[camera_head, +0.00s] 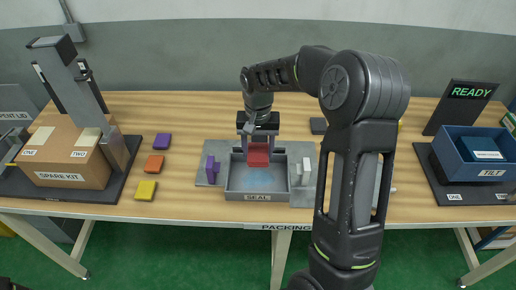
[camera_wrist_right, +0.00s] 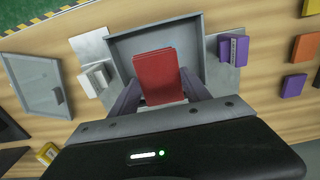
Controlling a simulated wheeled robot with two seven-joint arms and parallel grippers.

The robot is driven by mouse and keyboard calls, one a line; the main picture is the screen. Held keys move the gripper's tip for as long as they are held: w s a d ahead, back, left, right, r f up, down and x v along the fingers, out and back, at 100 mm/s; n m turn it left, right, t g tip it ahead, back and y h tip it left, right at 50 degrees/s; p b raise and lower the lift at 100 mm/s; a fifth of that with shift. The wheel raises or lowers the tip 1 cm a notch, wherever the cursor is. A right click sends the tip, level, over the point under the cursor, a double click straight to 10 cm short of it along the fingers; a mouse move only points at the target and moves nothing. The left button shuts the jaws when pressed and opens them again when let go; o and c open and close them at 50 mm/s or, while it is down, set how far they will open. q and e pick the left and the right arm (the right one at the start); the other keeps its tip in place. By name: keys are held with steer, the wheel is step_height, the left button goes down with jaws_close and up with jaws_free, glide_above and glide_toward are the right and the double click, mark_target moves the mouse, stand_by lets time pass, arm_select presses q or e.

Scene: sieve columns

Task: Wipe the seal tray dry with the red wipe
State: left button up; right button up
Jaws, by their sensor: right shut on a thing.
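The seal tray (camera_head: 232,192) is a shallow grey open tray with a SEAL label on its front wall. It sits mid-table and also shows in the wrist view (camera_wrist_right: 124,45). A bluish patch (camera_head: 258,199) shows on its floor near the front. The red wipe (camera_head: 257,158) is a red block between the fingers of my right gripper (camera_head: 258,140), over the back part of the tray. In the wrist view the red wipe (camera_wrist_right: 158,76) sits between both fingers. I cannot tell whether it touches the floor. My left gripper is not in view.
A purple block (camera_head: 211,169) and a white block (camera_head: 306,170) flank the tray. Loose purple, orange and yellow blocks (camera_head: 145,190) lie left. My right arm hides some table.

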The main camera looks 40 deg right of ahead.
steer(key=b, duration=0.8)
glide_toward(247, 180)
steer(key=shift+s+d+f, duration=0.35)
steer(key=shift+d+f, duration=0.15)
steer(key=shift+f, duration=0.55)
steer(key=shift+s+d+f, duration=0.4)
steer(key=shift+d+f, duration=0.05)
steer(key=shift+f, duration=0.6)
steer(key=shift+s+d+f, duration=0.35)
steer(key=shift+d+f, duration=0.15)
steer(key=shift+f, duration=0.55)
steer(key=shift+f, duration=0.2)
steer(key=shift+w+a, duration=0.55)
steer(key=shift+a, duration=0.2)
steer(key=shift+w+a, duration=0.55)
steer(key=shift+a, duration=0.15)
steer(key=shift+s+d, duration=0.1)
steer(key=shift+d, duration=0.05)
steer(key=shift+s+d, duration=1.05)
steer(key=shift+d, duration=0.35)
steer(key=shift+s+d, duration=1.05)
steer(key=shift+d, duration=0.3)
steer(key=shift+w+a, duration=0.75)
steer(key=shift+a, duration=0.2)
steer(key=shift+w+a, duration=0.7)
steer(key=shift+a, duration=0.3)
steer(key=shift+w+a, duration=0.75)
steer(key=shift+a, duration=0.2)
